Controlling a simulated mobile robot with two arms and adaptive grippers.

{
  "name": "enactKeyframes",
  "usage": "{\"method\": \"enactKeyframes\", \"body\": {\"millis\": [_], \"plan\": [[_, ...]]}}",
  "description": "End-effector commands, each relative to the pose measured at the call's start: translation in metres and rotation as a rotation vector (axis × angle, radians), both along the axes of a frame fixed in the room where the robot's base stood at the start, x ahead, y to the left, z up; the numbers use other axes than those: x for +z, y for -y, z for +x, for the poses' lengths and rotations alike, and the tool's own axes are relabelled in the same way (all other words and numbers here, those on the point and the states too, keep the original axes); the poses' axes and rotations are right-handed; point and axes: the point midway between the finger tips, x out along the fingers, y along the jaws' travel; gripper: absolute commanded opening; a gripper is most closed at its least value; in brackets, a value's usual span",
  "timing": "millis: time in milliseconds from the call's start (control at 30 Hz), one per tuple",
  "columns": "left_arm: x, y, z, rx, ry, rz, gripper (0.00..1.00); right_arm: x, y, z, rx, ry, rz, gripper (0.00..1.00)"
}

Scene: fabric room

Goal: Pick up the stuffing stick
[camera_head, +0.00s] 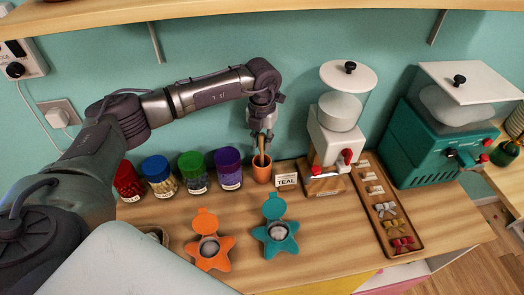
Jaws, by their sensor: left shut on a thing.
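The stuffing stick (262,153) is a thin wooden stick standing roughly upright in a small terracotta-coloured cup (261,173) near the back of the table. My left gripper (262,142) points down above the cup and is shut on the upper part of the stick. The lower end of the stick is hidden inside the cup. My right gripper is out of view.
Several jars with coloured lids (194,172) stand left of the cup. A TEAL card (286,181) and a white dispenser (335,130) stand right. Orange (215,257) and teal (273,242) star-shaped containers lie in front. A bow tray (378,222) and teal machine (425,150) are farther right.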

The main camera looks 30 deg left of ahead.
Motion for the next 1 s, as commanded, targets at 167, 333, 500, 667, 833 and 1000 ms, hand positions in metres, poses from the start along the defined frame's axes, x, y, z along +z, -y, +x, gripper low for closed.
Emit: {"method": "enactKeyframes", "body": {"millis": [167, 333, 500, 667, 833, 1000], "plan": [[0.001, 0.0, 0.0, 0.0, 0.001, 0.0, 0.0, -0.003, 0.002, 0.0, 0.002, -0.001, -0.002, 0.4], [0.009, 0.002, -0.003, -0.001, 0.005, -0.001, 0.0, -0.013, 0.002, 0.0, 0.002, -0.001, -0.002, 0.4], [0.038, 0.002, -0.002, 0.0, 0.006, -0.001, 0.0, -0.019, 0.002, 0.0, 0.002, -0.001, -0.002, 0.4], [0.071, 0.002, -0.002, -0.001, 0.006, -0.001, 0.0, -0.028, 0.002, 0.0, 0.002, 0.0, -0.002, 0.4], [0.105, 0.002, -0.002, -0.001, 0.006, -0.002, 0.0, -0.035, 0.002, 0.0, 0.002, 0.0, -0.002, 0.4], [0.112, 0.011, -0.024, -0.006, 0.001, 0.0, 0.0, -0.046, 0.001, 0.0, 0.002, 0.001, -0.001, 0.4]]}}
